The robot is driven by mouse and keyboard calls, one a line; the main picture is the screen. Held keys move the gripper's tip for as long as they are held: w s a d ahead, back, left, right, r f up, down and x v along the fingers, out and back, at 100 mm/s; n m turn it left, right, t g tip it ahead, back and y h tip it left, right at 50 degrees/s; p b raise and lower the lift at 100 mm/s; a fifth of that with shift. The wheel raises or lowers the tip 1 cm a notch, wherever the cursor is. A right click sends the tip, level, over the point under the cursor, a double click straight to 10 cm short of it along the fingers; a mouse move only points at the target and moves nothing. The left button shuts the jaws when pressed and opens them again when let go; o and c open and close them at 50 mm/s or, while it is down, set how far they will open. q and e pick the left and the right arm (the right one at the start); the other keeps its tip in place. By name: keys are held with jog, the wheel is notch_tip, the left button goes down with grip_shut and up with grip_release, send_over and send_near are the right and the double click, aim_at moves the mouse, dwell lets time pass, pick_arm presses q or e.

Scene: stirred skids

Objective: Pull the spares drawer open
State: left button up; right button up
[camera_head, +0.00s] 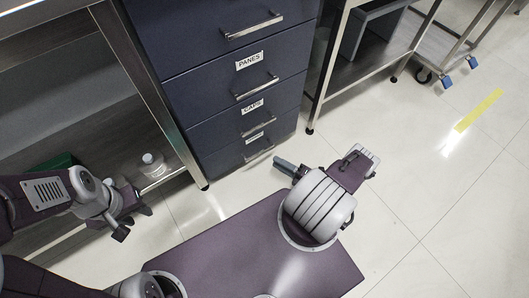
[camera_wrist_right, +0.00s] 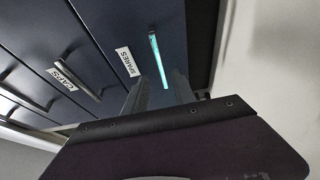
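The spares drawer (camera_head: 225,161) is the lowest drawer of the dark blue cabinet and looks flush with the drawers above. Its bar handle (camera_head: 259,153) runs across its front. In the right wrist view, the SPARES label (camera_wrist_right: 127,62) sits beside the handle (camera_wrist_right: 155,52), which has a cyan tint. My right gripper (camera_head: 279,161) is low in front of this handle. In the wrist view its two fingers (camera_wrist_right: 160,84) are apart, with the handle's near end in line with the gap; contact cannot be told. My left gripper (camera_head: 135,218) is far left, away from the cabinet; its fingers are unclear.
Drawers labelled PANES (camera_head: 249,61) and CAPS (camera_head: 252,105) are above, with bar handles. A metal-legged bench (camera_head: 155,90) stands left, with a white bottle (camera_head: 152,166) on its lower shelf. Another bench (camera_head: 325,65) stands right.

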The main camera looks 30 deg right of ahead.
jog(key=b+x, duration=0.1)
jog(key=x, duration=0.6)
jog(key=shift+b, duration=0.35)
grip_shut()
dwell(0.9)
